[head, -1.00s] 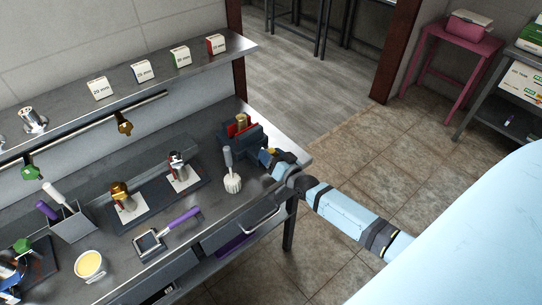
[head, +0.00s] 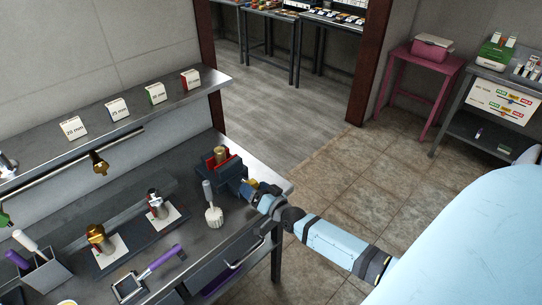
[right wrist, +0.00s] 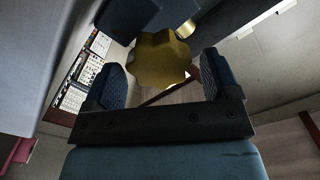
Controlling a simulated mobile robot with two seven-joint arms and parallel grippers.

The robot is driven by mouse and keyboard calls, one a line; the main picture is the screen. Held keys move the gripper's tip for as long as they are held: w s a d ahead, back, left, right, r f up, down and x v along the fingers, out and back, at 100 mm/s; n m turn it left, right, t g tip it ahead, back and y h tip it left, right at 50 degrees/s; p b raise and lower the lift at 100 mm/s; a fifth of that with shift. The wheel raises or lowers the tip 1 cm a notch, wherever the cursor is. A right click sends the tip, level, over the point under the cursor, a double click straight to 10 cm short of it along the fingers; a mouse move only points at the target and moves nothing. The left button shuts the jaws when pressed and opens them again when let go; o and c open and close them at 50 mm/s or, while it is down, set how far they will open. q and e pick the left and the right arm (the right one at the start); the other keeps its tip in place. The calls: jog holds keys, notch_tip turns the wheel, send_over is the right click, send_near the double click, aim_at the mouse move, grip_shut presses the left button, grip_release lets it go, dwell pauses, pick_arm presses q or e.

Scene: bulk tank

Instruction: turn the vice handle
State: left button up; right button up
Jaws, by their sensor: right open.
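The dark blue vice (head: 232,178) stands at the right end of the steel bench, with red jaws around an upright brass piece (head: 220,155). Its handle is a brass lobed knob (right wrist: 163,60) in the right wrist view. My right gripper (head: 255,190) is at the vice's right side, at the handle; the handle is mostly hidden in the head view. In the right wrist view, the open right gripper (right wrist: 165,78) has one finger on each side of the knob, with gaps visible, so it is not clamped. My left gripper is not in view.
A white brush (head: 213,215) with a grey handle stands just left of the vice. A purple-handled tool (head: 160,262) lies near the front edge. Small boxes (head: 117,109) line the shelf. The floor beyond the bench is clear.

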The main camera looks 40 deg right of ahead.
jog(key=s+d+b, duration=0.1)
jog(key=s, duration=1.1)
jog(key=shift+s, duration=0.15)
dwell(0.6)
jog(key=s+a+f+n+g+y+p, duration=0.1)
jog(key=s+a+f+n+g, duration=0.1)
jog(key=s+a, duration=0.4)
jog(key=s+a+f+n+g+y+p, duration=0.1)
jog(key=s+a+n+g, duration=0.4)
jog(key=a, duration=0.7)
jog(key=shift+s+a+f+n+p, duration=0.2)
jog(key=shift+s+f+n+p, duration=0.15)
jog(key=shift+s+f+n, duration=0.5)
jog(key=shift+r, duration=0.15)
